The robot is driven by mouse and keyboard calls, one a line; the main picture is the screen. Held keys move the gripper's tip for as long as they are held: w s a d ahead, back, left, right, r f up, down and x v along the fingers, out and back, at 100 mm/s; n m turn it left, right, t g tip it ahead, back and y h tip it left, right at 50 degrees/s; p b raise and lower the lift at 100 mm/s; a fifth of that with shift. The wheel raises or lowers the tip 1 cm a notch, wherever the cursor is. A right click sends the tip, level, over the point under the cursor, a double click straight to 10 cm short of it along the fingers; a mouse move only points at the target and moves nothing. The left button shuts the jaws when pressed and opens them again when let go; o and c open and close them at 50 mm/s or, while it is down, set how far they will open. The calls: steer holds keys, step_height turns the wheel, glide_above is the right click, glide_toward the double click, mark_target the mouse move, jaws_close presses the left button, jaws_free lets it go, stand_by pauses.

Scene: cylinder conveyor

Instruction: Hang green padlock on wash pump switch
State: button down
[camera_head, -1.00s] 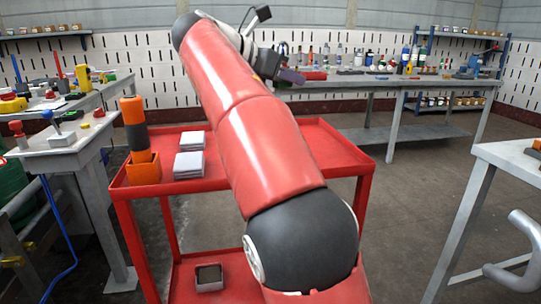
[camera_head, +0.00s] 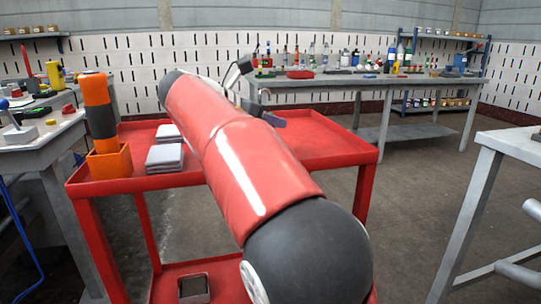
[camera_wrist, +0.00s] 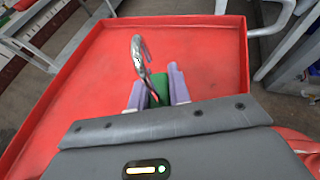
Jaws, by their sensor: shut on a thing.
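The green padlock (camera_wrist: 158,88) is in the wrist view, with its green body between the purple fingers of my gripper (camera_wrist: 158,93) and its open-looking silver shackle (camera_wrist: 139,55) sticking out beyond them. My gripper is shut on the padlock and holds it over the red cart top. In the head view, part of my gripper (camera_head: 272,119) shows past my red arm, and the padlock cannot be made out. I cannot pick out the wash pump switch for sure. A grey box with a blue-tipped lever (camera_head: 20,134) stands on the left bench.
The red cart (camera_head: 335,150) stands in front, carrying an orange and black cylinder in an orange holder (camera_head: 110,162) and grey-white blocks (camera_head: 165,157). A grey workbench (camera_head: 420,90) stands at the back, another table (camera_head: 510,143) at right. Open floor lies between.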

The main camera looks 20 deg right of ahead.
steer(key=shift+f+b, duration=0.9)
steer(key=shift+f, duration=1.7)
steer(key=shift+f, duration=0.15)
steer(key=c, duration=1.3)
jaws_free()
steer(key=shift+a+r, duration=0.1)
steer(key=shift+r, duration=0.1)
steer(key=p+v, duration=0.3)
steer(key=v, duration=0.8)
steer(key=shift+s+a+r, duration=0.1)
steer(key=shift+s+a, duration=0.1)
steer(key=shift+a, duration=0.1)
